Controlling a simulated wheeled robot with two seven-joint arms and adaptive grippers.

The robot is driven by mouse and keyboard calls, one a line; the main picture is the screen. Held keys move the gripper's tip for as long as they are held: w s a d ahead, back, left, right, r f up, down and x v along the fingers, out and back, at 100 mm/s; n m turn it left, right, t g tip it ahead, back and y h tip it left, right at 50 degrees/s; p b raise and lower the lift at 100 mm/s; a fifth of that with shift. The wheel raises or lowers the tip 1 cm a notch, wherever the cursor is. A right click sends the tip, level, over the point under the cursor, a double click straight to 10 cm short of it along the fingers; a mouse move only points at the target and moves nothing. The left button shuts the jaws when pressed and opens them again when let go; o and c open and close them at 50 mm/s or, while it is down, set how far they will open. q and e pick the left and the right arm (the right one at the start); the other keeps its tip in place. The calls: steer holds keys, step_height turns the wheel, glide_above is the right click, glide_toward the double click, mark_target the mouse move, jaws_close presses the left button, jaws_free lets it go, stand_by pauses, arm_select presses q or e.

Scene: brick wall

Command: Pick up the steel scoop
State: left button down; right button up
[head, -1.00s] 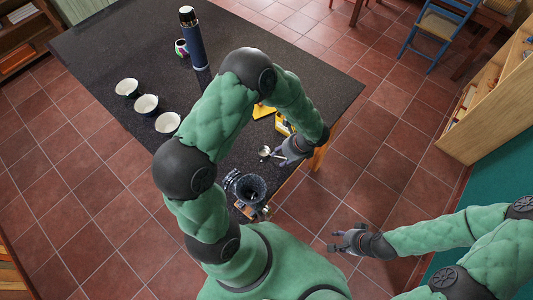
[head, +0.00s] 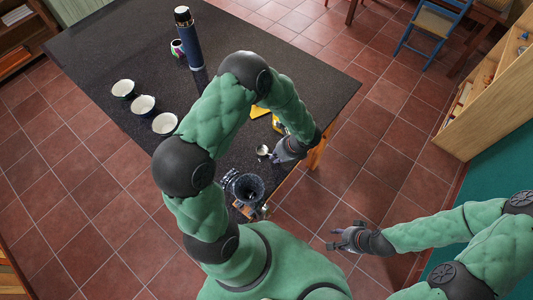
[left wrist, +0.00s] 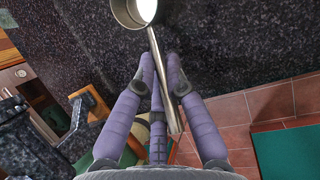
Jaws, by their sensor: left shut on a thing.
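The steel scoop (head: 262,150) is at the near right edge of the dark table. In the left wrist view its round bowl (left wrist: 127,12) is at the top, and its long handle runs down between my fingers. My left gripper (head: 275,155) is shut on the handle; its purple-grey fingers (left wrist: 160,62) show on both sides of it. I cannot tell whether the scoop still touches the tabletop. My right gripper (head: 332,239) is empty, off the table over the floor, and its fingers look apart.
A dark ribbed dripper (head: 248,187) stands close by at the table's near edge. Three white-lined cups (head: 144,104), a blue flask (head: 190,45) and a colourful mug (head: 177,48) stand farther left. The table's middle is partly hidden by my arm.

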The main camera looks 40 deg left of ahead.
arm_select(q)
steer(key=shift+r, duration=0.1)
steer(key=shift+r, duration=0.55)
steer(key=s+d+r, duration=0.1)
steer(key=d+r, duration=1)
steer(key=d, duration=0.3)
steer(key=shift+r+b, duration=0.35)
